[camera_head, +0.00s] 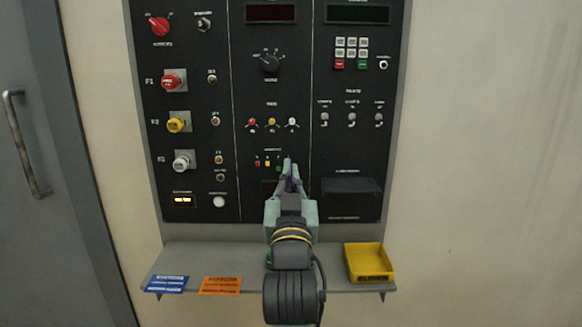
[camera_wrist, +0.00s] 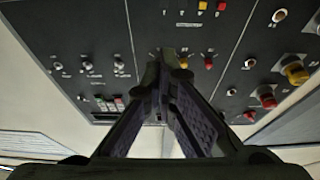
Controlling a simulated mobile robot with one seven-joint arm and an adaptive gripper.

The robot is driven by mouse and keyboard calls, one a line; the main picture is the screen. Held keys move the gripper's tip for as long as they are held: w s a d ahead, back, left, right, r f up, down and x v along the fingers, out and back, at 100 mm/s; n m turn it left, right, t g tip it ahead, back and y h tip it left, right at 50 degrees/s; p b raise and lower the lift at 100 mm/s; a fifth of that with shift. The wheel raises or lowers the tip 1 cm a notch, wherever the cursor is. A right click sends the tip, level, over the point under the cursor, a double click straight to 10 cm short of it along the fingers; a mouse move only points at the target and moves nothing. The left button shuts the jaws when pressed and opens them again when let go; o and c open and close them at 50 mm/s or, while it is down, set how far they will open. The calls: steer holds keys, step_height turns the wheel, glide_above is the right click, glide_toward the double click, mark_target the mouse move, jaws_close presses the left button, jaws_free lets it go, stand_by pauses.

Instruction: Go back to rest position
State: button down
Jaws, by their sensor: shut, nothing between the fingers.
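My gripper (camera_head: 288,168) is in front of the lower middle of a black control panel (camera_head: 235,125). Its fingers are shut and empty, pointing up toward the panel. In the wrist view the closed fingertips (camera_wrist: 164,58) cover part of the panel's middle column. A small row of red, yellow and green buttons (camera_head: 267,163) lies just left of the fingertips in the head view. I cannot tell whether the fingertips touch the panel.
A grey shelf (camera_head: 215,255) juts out below the panel. It carries a blue card (camera_head: 166,284), an orange card (camera_head: 221,286) and a yellow bin (camera_head: 369,263). Knobs (camera_head: 174,80) stick out at the left. A grey door with a handle (camera_head: 26,145) stands far left.

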steer(key=shift+s+f, duration=0.25)
steer(key=shift+s, duration=0.3)
